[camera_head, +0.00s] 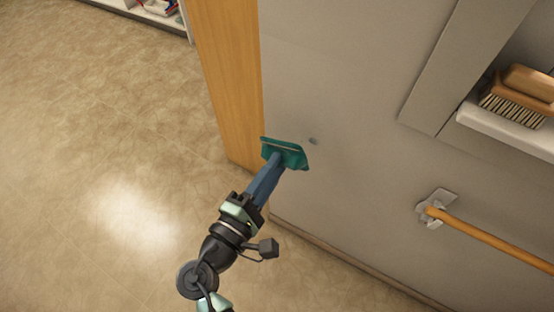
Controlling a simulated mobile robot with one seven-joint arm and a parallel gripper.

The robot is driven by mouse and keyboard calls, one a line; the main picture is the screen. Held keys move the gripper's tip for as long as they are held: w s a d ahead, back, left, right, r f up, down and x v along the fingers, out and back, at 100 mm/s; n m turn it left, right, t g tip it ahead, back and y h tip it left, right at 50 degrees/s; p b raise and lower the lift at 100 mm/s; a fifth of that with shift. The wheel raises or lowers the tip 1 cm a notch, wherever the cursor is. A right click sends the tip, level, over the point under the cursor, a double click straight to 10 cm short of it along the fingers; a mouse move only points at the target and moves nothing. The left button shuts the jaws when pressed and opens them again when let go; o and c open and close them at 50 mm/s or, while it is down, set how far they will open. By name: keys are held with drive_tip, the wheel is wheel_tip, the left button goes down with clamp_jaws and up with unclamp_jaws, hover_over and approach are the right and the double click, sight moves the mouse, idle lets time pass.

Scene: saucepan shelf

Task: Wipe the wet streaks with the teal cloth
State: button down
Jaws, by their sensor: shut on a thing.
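My gripper (277,163) is shut on the teal cloth (291,155), which spreads flat across its fingertips. The cloth is held at the grey wall panel (340,80), close to its left edge. It looks to be against the panel, but I cannot tell for sure that it touches. A small grey-blue spot (313,141) shows on the panel just up and right of the cloth. It may be a bit of wet streak. I see no other clear streaks, and the cloth hides the panel behind it.
A wooden upright (228,75) borders the panel on the left. A brush (522,96) sits on a white shelf (505,130) at upper right. A wooden rail (490,239) on a metal bracket (435,208) sticks out at lower right. The tiled floor (100,130) is open at left.

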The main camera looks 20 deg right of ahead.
drive_tip(key=v, duration=0.3)
drive_tip(key=shift+p, duration=0.35)
idle(0.9)
drive_tip(key=c, duration=1.5)
unclamp_jaws()
clamp_jaws()
drive_tip(key=shift+d, duration=0.1)
drive_tip(key=w+d, duration=0.1)
drive_tip(key=w+d+f+b, duration=0.1)
drive_tip(key=w+d, duration=0.1)
drive_tip(key=d, duration=0.1)
drive_tip(key=shift+w+d+f+b, duration=0.15)
drive_tip(key=shift+f+b, duration=0.2)
drive_tip(key=shift+b, duration=0.05)
drive_tip(key=shift+w+d+f, duration=0.15)
drive_tip(key=shift+w+d, duration=0.25)
drive_tip(key=shift+d, duration=0.1)
